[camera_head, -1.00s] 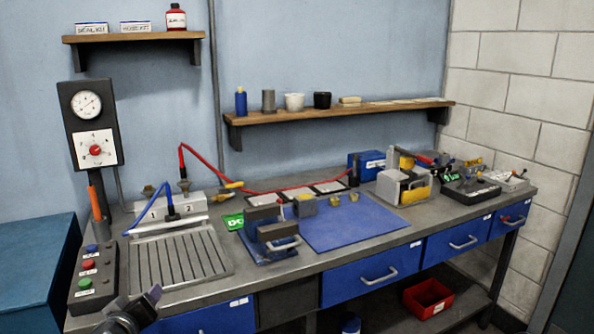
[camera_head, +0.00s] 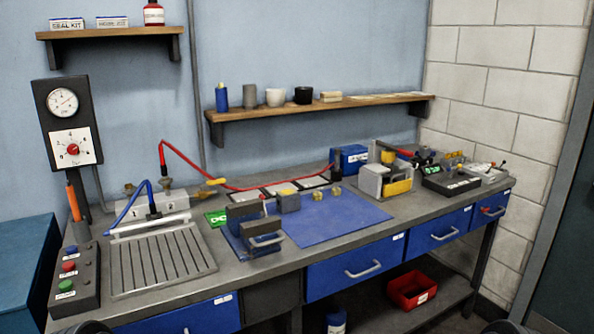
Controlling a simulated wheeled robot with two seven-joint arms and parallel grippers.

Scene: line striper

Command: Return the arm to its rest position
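Neither of my grippers shows clearly. Only small dark rounded parts, which look like parts of my arms, show at the bottom edge, one at the left and one near the right corner. The workbench (camera_head: 262,268) runs across the view. On it stand a grey grooved tray (camera_head: 160,262), a blue fixture with grey blocks and a handle (camera_head: 262,236), and a blue mat (camera_head: 335,218). No object is seen held.
A button box (camera_head: 72,277) stands at the bench's left front. A red hose (camera_head: 190,160) and a blue hose (camera_head: 133,203) rise above the bench. Blue drawers (camera_head: 355,268) face front. A red bin (camera_head: 412,290) sits on the lower shelf. The blue mat has bare space.

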